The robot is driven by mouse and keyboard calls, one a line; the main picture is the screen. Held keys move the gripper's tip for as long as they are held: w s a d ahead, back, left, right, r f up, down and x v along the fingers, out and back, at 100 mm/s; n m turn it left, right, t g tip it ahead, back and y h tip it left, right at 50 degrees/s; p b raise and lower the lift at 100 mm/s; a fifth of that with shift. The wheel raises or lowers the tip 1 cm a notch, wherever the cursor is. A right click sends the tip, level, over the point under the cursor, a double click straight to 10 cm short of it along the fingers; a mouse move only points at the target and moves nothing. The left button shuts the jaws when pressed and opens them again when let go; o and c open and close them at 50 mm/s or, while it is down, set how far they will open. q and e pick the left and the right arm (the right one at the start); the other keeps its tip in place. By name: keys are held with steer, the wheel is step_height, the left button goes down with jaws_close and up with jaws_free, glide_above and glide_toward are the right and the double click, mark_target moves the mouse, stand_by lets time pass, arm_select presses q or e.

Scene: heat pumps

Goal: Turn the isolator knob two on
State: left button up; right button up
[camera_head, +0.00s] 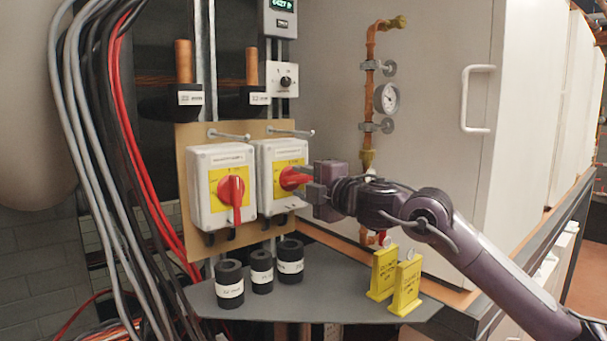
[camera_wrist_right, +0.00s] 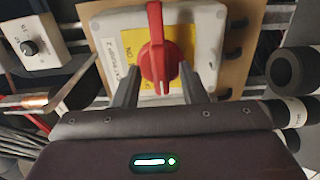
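Isolator two is the right-hand white box (camera_head: 265,160) with a yellow plate and red knob (camera_head: 292,178). Its knob handle lies about level, and the knob also shows in the right wrist view (camera_wrist_right: 156,55). My right gripper (camera_head: 312,184) is at this knob. In the wrist view its two dark fingers (camera_wrist_right: 158,75) stand on either side of the red handle, apart from each other, with slim gaps to it. The left-hand isolator box (camera_head: 205,160) has a red knob (camera_head: 234,195) with its handle pointing down. My left gripper is out of view.
Black labelled cylinders (camera_head: 261,272) stand on the grey shelf below the boxes. Yellow signs (camera_head: 405,288) stand on it under my right arm. A copper pipe with a gauge (camera_head: 387,97) is to the right. Loose cables (camera_head: 110,160) hang at left.

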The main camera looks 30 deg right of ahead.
steer(key=shift+f, duration=0.1)
jaws_close()
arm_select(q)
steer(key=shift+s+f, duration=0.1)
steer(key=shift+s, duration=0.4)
